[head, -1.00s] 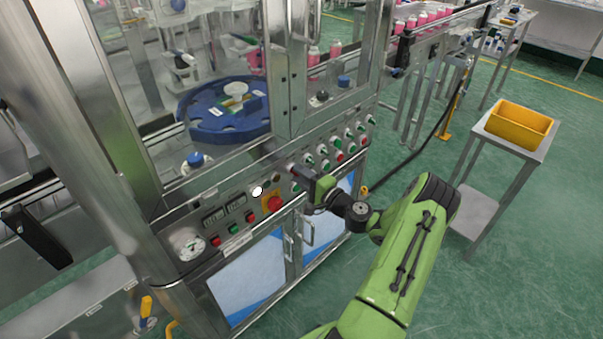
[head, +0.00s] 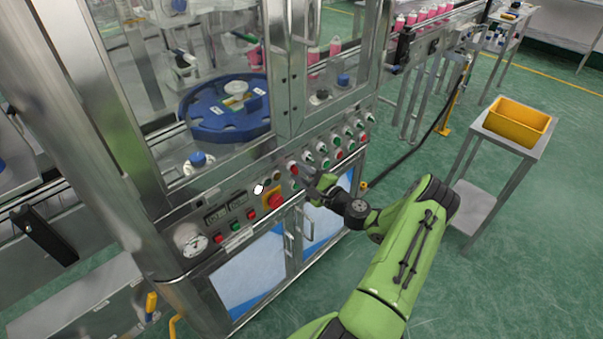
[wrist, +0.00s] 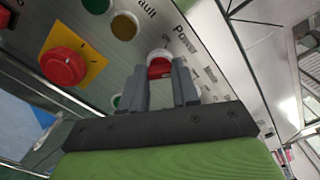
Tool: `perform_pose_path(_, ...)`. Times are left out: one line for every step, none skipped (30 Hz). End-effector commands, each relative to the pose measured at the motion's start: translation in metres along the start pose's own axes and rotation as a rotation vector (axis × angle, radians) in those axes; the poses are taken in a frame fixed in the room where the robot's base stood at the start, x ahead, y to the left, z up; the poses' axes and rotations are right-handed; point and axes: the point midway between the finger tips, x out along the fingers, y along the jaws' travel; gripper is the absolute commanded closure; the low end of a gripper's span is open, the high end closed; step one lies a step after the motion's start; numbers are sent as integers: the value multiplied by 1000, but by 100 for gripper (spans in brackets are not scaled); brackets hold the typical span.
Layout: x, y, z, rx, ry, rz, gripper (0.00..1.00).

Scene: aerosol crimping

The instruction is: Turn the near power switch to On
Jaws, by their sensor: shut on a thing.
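The near power switch (wrist: 160,66) shows in the wrist view as a red knob in a pale ring, beside the word "Power" on the steel panel. My gripper (wrist: 161,88) has its two grey fingers on either side of this knob, shut on it. In the head view my gripper (head: 308,181) reaches the front panel (head: 222,203) of the machine from the right. The fingers partly hide the knob, and I cannot read its position against the panel marks.
A red emergency stop (wrist: 63,66) on a yellow plate sits left of the switch in the wrist view. Several other knobs and buttons line the panel. A yellow bin (head: 517,124) stands on a side table at the right, with open green floor between.

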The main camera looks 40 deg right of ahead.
Motion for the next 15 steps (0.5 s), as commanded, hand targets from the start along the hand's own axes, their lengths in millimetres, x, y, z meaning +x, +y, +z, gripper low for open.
perform_pose_path(0,2,-1,4,2,3,100)
perform_pose_path(0,2,-1,4,2,3,100)
perform_pose_path(0,2,-1,4,2,3,100)
perform_pose_path(0,2,-1,4,2,3,100)
perform_pose_path(0,2,-1,4,2,3,100)
perform_pose_path(0,2,-1,4,2,3,100)
perform_pose_path(0,2,-1,4,2,3,100)
perform_pose_path(0,2,-1,4,2,3,100)
perform_pose_path(0,2,-1,4,2,3,69)
perform_pose_path(0,2,-1,4,2,4,64)
perform_pose_path(0,2,-1,4,2,3,60)
perform_pose_path(0,2,-1,3,2,3,53)
perform_pose_path(0,1,-1,3,2,3,49)
perform_pose_path(0,1,-1,3,2,2,45)
perform_pose_path(0,1,0,3,1,2,45)
